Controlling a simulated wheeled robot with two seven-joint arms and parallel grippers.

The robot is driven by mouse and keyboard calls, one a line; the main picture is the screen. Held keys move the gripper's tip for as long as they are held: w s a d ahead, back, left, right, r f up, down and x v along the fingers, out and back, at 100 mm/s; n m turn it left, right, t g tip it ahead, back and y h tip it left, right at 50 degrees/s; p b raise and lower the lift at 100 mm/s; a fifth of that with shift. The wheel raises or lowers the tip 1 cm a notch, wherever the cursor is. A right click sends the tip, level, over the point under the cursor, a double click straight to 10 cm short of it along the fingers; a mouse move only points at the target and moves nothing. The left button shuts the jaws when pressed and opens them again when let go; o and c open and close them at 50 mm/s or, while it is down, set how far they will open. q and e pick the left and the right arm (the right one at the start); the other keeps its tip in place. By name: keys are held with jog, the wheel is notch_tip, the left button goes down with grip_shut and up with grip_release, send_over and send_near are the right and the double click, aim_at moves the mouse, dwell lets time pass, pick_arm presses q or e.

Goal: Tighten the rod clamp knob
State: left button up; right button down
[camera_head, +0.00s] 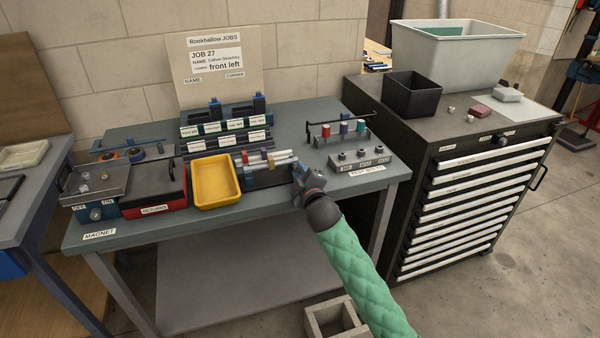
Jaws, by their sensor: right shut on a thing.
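The rod clamp (268,178) is a dark block on the bench, right of the yellow tray, with several pale rods lying across it. My right gripper (301,173) comes in from the lower right in its green sleeve and is at the clamp's right end. It is shut on the rod clamp knob, which the fingers hide almost wholly. How tight the knob sits cannot be told. My left gripper is not in view.
A yellow tray (216,182) and a red-fronted returns box (153,205) stand left of the clamp. A test-bolts block (362,161) and a rack of coloured pieces (343,128) stand to the right. A job board (218,68) stands behind. A drawer cabinet (470,185) is beside the bench.

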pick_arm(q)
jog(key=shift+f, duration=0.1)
pick_arm(e)
jog(key=shift+f, duration=0.15)
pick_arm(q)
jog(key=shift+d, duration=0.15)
pick_arm(e)
jog(key=c, duration=1.3)
grip_release()
jog(key=shift+o, duration=0.2)
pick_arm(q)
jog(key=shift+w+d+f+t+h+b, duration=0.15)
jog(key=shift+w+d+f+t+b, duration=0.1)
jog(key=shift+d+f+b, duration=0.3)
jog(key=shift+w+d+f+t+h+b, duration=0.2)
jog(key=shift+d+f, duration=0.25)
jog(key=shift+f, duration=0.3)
pick_arm(e)
jog(key=v, duration=0.8)
jog(key=shift+w, duration=0.1)
